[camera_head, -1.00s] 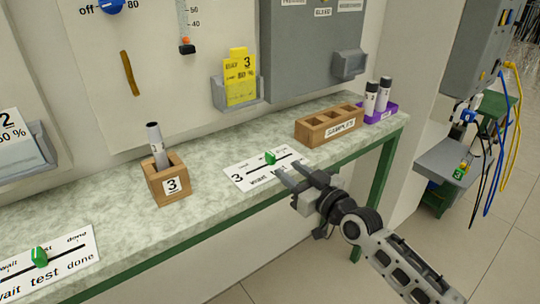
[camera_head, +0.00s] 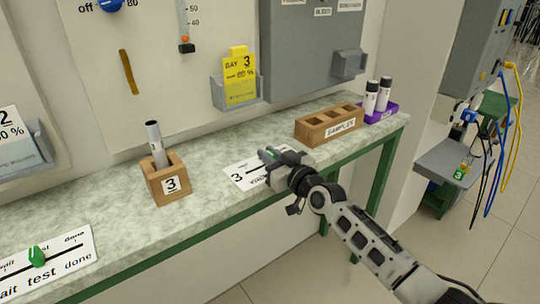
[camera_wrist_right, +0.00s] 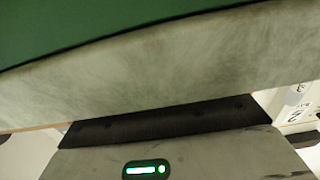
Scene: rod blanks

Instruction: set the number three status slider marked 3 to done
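The white status plate marked 3 (camera_head: 243,176) lies on the bench, its right part hidden by my gripper. A bit of its green slider knob (camera_head: 267,155) shows at the fingertips of my right gripper (camera_head: 270,157). The knob's exact position along the slot is hidden. My right gripper reaches over the plate from the front right; whether its fingers are shut on the knob or only around it, I cannot tell. The right wrist view shows the bench edge close up and part of a white label (camera_wrist_right: 298,97), but no knob. My left gripper is not in view.
A wooden block marked 3 (camera_head: 167,180) holding a grey rod (camera_head: 154,138) stands left of the plate. A wooden sample rack (camera_head: 328,124) and a purple tray (camera_head: 380,112) stand to the right. Another slider plate (camera_head: 75,261) lies at lower left. Bench between is clear.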

